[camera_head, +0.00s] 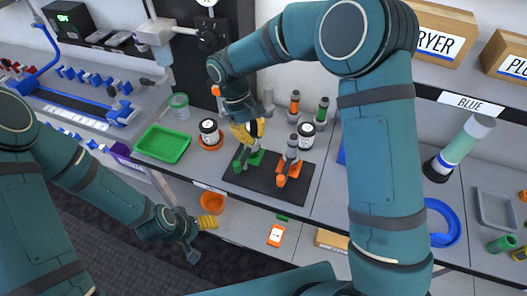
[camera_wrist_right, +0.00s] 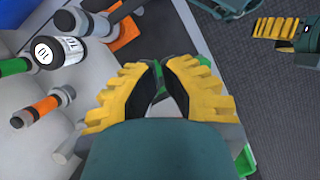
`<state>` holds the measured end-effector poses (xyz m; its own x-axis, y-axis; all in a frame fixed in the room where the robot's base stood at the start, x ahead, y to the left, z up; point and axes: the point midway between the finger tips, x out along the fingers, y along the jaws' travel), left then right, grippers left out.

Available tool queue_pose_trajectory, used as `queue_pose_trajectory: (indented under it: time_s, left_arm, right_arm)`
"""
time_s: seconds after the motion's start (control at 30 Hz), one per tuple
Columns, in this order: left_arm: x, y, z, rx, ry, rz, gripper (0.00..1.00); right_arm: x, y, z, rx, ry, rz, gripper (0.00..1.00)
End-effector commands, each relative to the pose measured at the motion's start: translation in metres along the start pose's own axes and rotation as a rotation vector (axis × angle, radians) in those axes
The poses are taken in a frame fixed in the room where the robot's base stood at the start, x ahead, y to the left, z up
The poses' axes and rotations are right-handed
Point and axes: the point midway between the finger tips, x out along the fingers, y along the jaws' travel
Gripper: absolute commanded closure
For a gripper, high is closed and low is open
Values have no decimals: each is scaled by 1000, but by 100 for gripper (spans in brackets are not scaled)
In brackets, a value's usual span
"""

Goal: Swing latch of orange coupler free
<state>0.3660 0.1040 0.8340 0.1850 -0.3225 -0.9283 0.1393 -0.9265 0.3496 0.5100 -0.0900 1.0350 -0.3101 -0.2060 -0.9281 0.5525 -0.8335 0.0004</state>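The orange coupler (camera_head: 290,165) stands on the dark mat (camera_head: 262,184), with a grey barrel and orange lower parts. Its latch is too small to make out. The green coupler (camera_head: 248,158) is on the mat to its left. My right gripper (camera_head: 247,133) is over the green coupler, left of the orange one. In the right wrist view its yellow fingers (camera_wrist_right: 162,72) are close together, with dark pads and a bit of green between or beyond them; contact is unclear. My left gripper (camera_head: 198,233) is low in front of the counter, apart from both couplers; its finger gap is unclear.
An orange bowl (camera_head: 212,203) is on the lower shelf. My right arm hides counter to the right.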

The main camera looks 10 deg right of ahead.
Motion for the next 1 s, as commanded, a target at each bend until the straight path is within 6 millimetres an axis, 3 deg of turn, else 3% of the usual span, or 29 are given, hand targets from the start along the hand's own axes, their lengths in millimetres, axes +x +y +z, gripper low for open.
queue_pose_trajectory:
  time_s: [0.5,0.7,1.0]
  left_arm:
    - [9,-3,2,1,-4,-1,25]
    - [8,-3,2,1,-3,-1,25]
    - [8,-3,2,1,-3,-1,25]
  right_arm:
    - [96,0,0,0,-3,-2,100]
    - [103,0,27,1,0,-1,100]
    - [108,0,38,1,0,-1,100]
